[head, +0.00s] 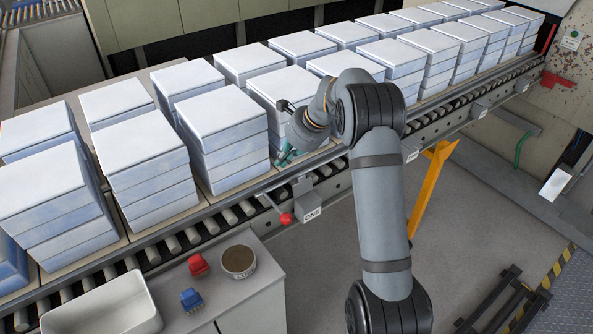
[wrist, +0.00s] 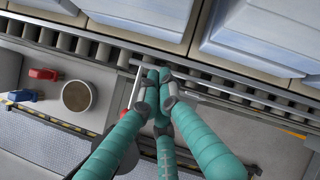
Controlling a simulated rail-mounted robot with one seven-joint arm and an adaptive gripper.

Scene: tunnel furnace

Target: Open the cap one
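A grey box with a sign reading ONE (head: 311,214) is fixed to the conveyor's near side rail. A lever with a red ball (head: 286,218) sticks out just left of it. My gripper (head: 287,156) is above the conveyor's near edge, up and left of the box, close to a stack of blocks. In the wrist view its teal fingers (wrist: 158,76) converge with their tips together over the rail and rollers. I see nothing held between them. A thin metal rod (wrist: 135,88) runs beside the fingertips on the left. The fingers hide most of the box area in the wrist view.
Stacks of white-blue blocks (head: 222,118) stand on the roller conveyor. A yellow post (head: 430,192) stands right of my arm.

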